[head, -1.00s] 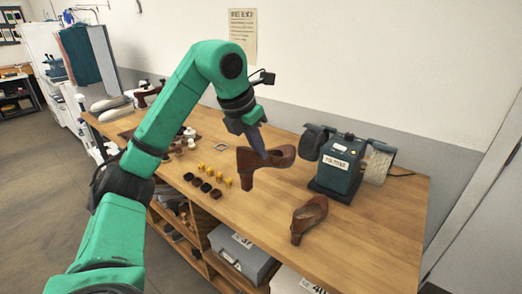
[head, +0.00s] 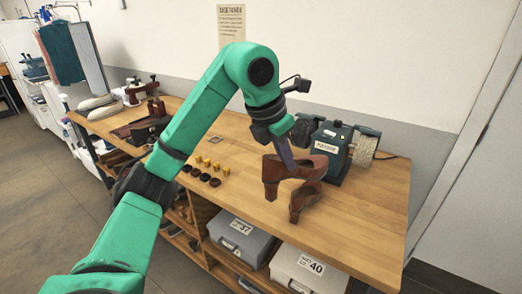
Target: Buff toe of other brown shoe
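My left gripper (head: 284,150) reaches down from above the workbench, its fingers at the opening of a brown heeled shoe (head: 313,165). It appears shut on that shoe, which hangs with its heel at the left. The other brown shoe (head: 299,206) is on the bench top just below and in front of the grinder. The held shoe overlaps it in the picture and hides part of it, so I cannot tell whether they touch. The bench buffing machine (head: 330,145), dark green with a pale label, stands behind them. My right gripper is not in view.
The wooden workbench (head: 365,205) is clear at the right. Several small yellow and dark pieces (head: 205,172) lie left of the shoes. A dark red clamp-like tool (head: 155,107) stands at the far left. Grey bins (head: 240,240) are below. A wall runs behind.

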